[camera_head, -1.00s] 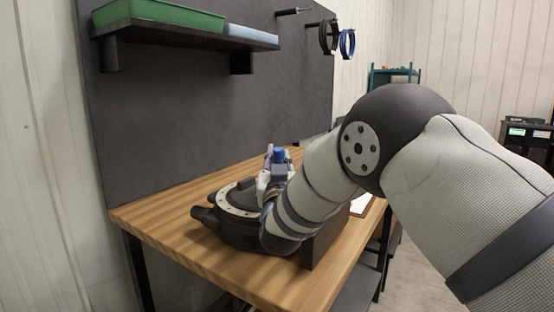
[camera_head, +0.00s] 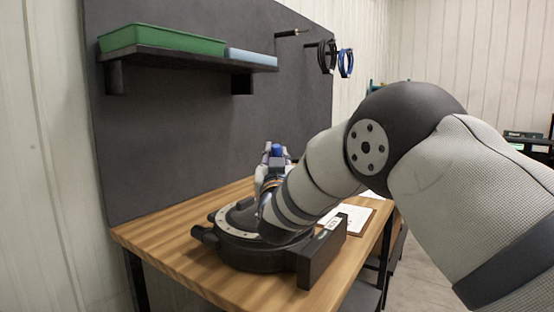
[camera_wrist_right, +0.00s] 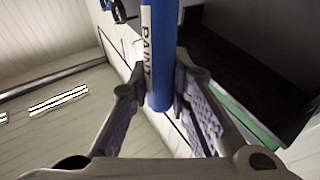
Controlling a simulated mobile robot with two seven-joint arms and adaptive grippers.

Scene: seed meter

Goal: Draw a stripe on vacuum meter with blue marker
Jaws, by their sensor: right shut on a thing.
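The vacuum meter (camera_head: 251,255) is a black round housing with a pale, bolted ring, on the wooden table. My right arm reaches in front of it and hides part of its top. My right gripper (camera_head: 273,163) is above the far side of the meter, fingers pointing up. It is shut on the blue marker (camera_head: 277,149), whose blue end shows between the fingers. In the right wrist view the blue marker (camera_wrist_right: 163,60), with a white label reading "PAINT", sits between the fingers. Contact between marker and meter is not visible. My left gripper is not in view.
The wooden table (camera_head: 165,233) is bare at its left. A dark block (camera_head: 322,262) stands against the meter's right side, with a paper (camera_head: 349,214) behind it. A shelf (camera_head: 190,62) with a green tray (camera_head: 160,41) hangs on the dark back panel.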

